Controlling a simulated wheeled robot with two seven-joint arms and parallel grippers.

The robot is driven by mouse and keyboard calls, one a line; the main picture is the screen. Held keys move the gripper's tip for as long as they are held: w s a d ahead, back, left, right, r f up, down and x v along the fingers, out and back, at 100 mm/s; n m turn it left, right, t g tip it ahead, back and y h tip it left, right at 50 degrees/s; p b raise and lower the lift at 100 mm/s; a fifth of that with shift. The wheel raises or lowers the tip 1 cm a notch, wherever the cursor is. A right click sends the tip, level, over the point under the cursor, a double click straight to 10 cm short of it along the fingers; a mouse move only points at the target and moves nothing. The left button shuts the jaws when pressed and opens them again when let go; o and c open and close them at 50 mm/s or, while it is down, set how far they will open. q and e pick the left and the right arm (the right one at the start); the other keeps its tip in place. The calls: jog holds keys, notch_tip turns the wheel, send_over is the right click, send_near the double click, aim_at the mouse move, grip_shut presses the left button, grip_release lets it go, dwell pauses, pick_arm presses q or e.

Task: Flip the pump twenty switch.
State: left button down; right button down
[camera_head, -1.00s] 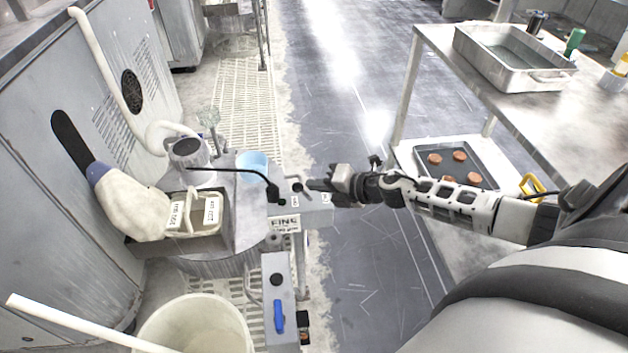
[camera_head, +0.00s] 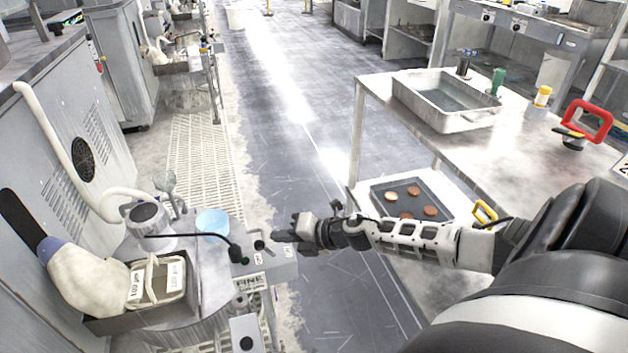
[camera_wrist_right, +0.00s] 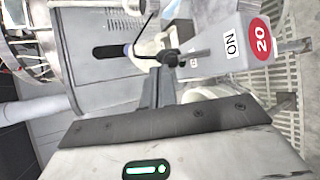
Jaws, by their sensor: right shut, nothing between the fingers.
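A grey control box (camera_head: 278,262) with small black knobs on top and a FINE plate stands at the front of the polishing station. In the right wrist view, a grey box (camera_wrist_right: 205,62) carries a red round "20" label (camera_wrist_right: 261,38) and a white label (camera_wrist_right: 231,45) reading NO or ON, turned sideways. A metal stub (camera_wrist_right: 291,48) sticks out at its right end; I cannot tell whether it is the switch. My right gripper (camera_head: 281,237) is shut and empty, its tips at the box's right side; contact is unclear. It also shows in the wrist view (camera_wrist_right: 158,85). My left gripper is out of view.
A caddy (camera_head: 110,318) with labelled holders sits at left. A steel table (camera_head: 520,150) with a metal tray (camera_head: 445,118) stands right. The aisle floor (camera_head: 300,130) is clear.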

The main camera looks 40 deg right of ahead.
jog(key=a+r+p+v, duration=0.1)
jog(key=r+v, duration=0.1)
jog(key=v, duration=1)
jog(key=shift+w+p, duration=0.2)
jog(key=shift+p, duration=0.2)
jog(key=shift+a+r, duration=0.1)
jog(key=s+a+m+h, duration=0.1)
jog(key=s+a+m, duration=0.2)
jog(key=a+m, duration=0.4)
jog(key=s+a+f+m+h, duration=0.1)
jog(key=s+a+m, duration=0.2)
jog(key=a+m, duration=0.5)
jog(key=s+a+f+m+p, duration=0.1)
jog(key=s+a+m, duration=0.3)
jog(key=a+m, duration=0.3)
jog(key=m, duration=0.3)
jog(key=shift+a+f+g+h, duration=0.15)
jog(key=shift+f+g+h, duration=0.05)
jog(key=shift+g+h, duration=0.2)
